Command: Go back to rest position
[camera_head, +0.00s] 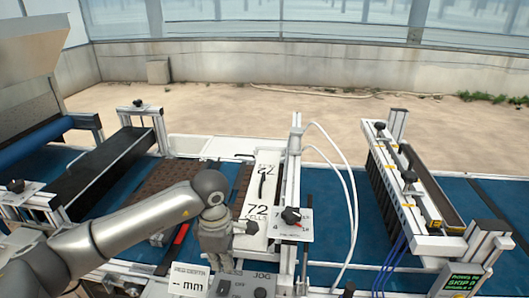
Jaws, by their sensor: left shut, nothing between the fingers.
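My left arm comes in from the lower left and ends in my left gripper (222,262), which points down over the front edge of the tray seeder. The gripper is shut and empty. It is beside the white panel marked 72 (256,210) and just above the grey control box (252,287) with the JOG label. My right gripper does not show.
A blue conveyor belt (330,205) runs across the machine. A brown tray (150,182) lies on it behind my arm. A black knob (291,215) and white hoses (350,190) stand right of the gripper. A seeding unit (410,185) spans the belt farther right.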

